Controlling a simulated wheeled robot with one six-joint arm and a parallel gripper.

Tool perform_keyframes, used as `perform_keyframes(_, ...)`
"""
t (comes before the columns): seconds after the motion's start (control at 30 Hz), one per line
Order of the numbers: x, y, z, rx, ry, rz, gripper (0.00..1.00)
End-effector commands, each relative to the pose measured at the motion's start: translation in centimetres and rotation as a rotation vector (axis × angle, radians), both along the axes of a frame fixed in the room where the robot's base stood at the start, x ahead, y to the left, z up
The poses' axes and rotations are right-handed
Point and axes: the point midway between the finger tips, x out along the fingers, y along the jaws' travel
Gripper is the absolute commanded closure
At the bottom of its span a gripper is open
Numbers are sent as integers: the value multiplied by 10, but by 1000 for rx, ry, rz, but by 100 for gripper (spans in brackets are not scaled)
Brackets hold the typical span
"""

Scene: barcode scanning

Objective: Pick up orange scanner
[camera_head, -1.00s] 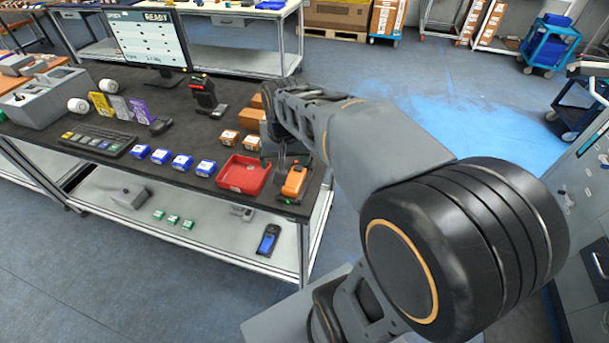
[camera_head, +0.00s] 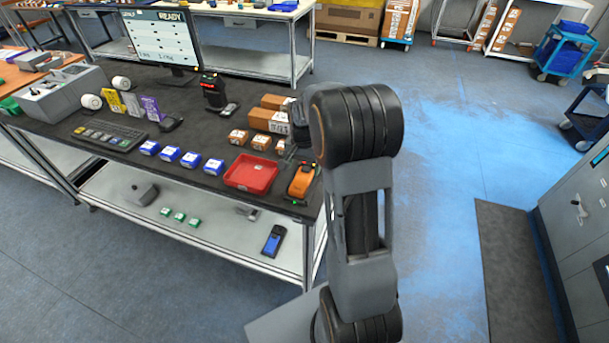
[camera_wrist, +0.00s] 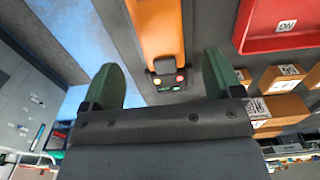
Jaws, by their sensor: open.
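The orange scanner (camera_head: 301,181) stands at the front right corner of the dark table, just right of the red tray. In the wrist view the orange scanner (camera_wrist: 157,30) shows as an orange body with a black end and small red and yellow lights. My gripper (camera_wrist: 165,82) is open, with its two green fingers on either side of the scanner's lit end and nothing between them that I can see held. In the head view my gripper (camera_head: 287,156) is small and partly hidden behind my arm, close to the scanner.
The red tray (camera_head: 251,173) lies left of the scanner. Small orange-brown boxes (camera_head: 261,143) and larger cartons (camera_head: 268,118) stand behind it. Several blue boxes (camera_head: 190,159) line the front edge. A black stand (camera_head: 213,92) is farther back.

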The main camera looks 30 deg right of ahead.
Motion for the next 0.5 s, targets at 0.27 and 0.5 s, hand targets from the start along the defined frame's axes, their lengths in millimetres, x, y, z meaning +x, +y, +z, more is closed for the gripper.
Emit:
perform_keyframes(0.27,-1,1,-17,1,2,1,15)
perform_keyframes(0.5,-1,3,-49,1,2,1,15)
